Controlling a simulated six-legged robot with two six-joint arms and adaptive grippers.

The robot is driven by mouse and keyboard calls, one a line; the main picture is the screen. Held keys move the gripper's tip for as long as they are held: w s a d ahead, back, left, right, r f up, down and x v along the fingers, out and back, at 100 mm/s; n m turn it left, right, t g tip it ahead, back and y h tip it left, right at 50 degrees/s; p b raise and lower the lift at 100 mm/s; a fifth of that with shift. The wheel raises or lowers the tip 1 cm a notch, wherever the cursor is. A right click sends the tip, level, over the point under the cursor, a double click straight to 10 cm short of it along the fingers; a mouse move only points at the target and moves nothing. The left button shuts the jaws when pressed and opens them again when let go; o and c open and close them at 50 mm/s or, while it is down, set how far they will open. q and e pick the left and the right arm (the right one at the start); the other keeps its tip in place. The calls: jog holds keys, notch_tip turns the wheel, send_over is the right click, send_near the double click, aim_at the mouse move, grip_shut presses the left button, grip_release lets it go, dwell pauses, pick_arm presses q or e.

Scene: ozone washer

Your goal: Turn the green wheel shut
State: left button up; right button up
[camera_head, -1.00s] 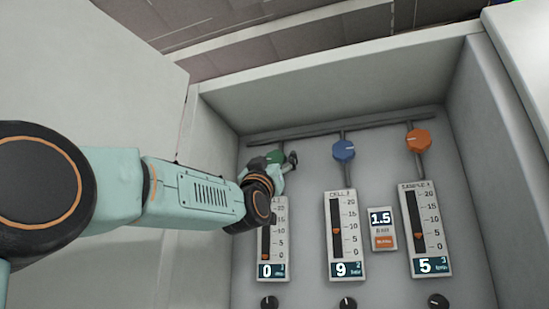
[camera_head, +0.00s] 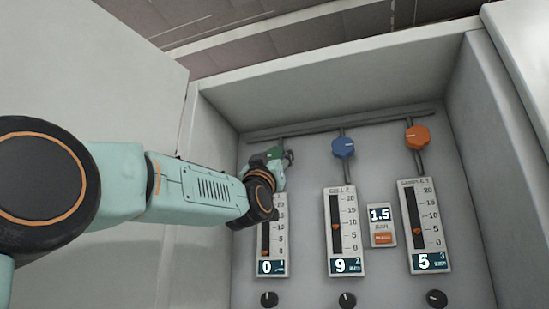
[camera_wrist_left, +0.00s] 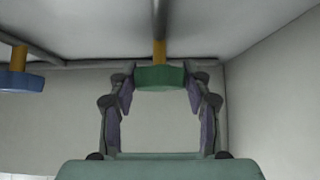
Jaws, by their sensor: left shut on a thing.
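The green wheel (camera_head: 273,152) is the leftmost of three valve wheels on the pipe at the back of the panel recess. It is partly hidden by my left gripper (camera_head: 283,160) in the head view. In the left wrist view the green wheel (camera_wrist_left: 160,77) sits between the two fingers of my left gripper (camera_wrist_left: 160,84), one on each side of its rim. The gripper is shut on it. The gauge below the green wheel (camera_head: 271,235) reads 0, and its top is partly covered by my wrist. My right gripper is not in view.
A blue wheel (camera_head: 343,148) and an orange wheel (camera_head: 417,137) are to the right, above gauges reading 9 (camera_head: 345,232) and 5 (camera_head: 425,226). A small box reads 1.5 (camera_head: 381,225). Black knobs (camera_head: 347,300) line the bottom. Recess walls (camera_head: 490,160) bound the space.

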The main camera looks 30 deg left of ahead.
pick_arm(q)
jog(key=shift+n+g+y, duration=0.6)
jog(key=shift+n+y, duration=0.9)
jog(key=shift+n, duration=0.2)
jog(key=o, duration=1.1)
jog(key=shift+w, duration=0.1)
jog(key=shift+m+t+h, duration=0.3)
jog(key=shift+m+h, duration=0.1)
